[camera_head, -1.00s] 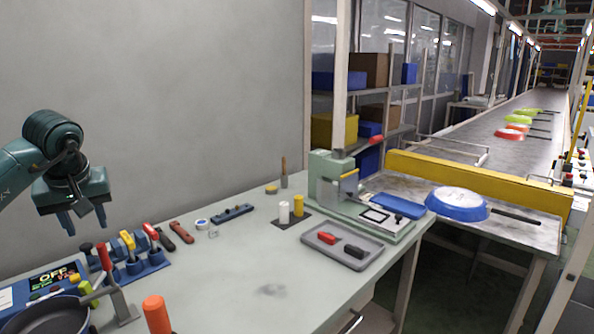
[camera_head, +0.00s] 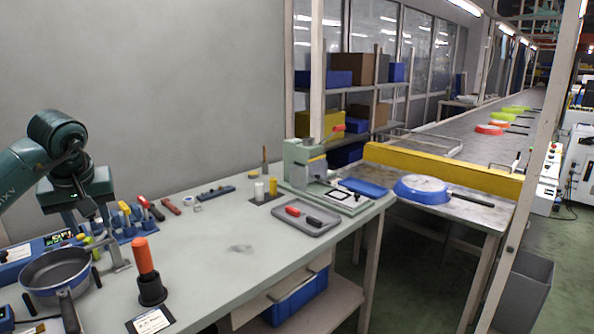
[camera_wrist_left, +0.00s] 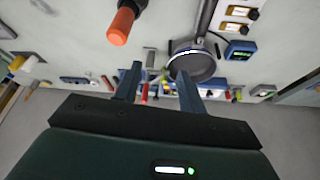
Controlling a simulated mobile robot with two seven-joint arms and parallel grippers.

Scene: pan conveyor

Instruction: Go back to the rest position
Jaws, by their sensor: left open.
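My left gripper (camera_head: 88,218) is in the head view at the left, above the back of the grey workbench (camera_head: 215,262). Its two fingers are apart with nothing between them, and they also show in the left wrist view (camera_wrist_left: 160,80). In the head view it is behind the dark frying pan (camera_head: 58,268), near the rack of coloured-handled tools (camera_head: 125,225). The pan and the orange-handled tool (camera_wrist_left: 120,25) show beyond the fingers in the wrist view. My right gripper is not in view.
The orange-handled tool stands upright in a black holder (camera_head: 152,288) near the bench front. A green press (camera_head: 305,165) and a grey tray (camera_head: 306,218) are at the bench's right end. A blue pan (camera_head: 420,188) lies by the yellow conveyor barrier (camera_head: 440,170). The middle of the bench is clear.

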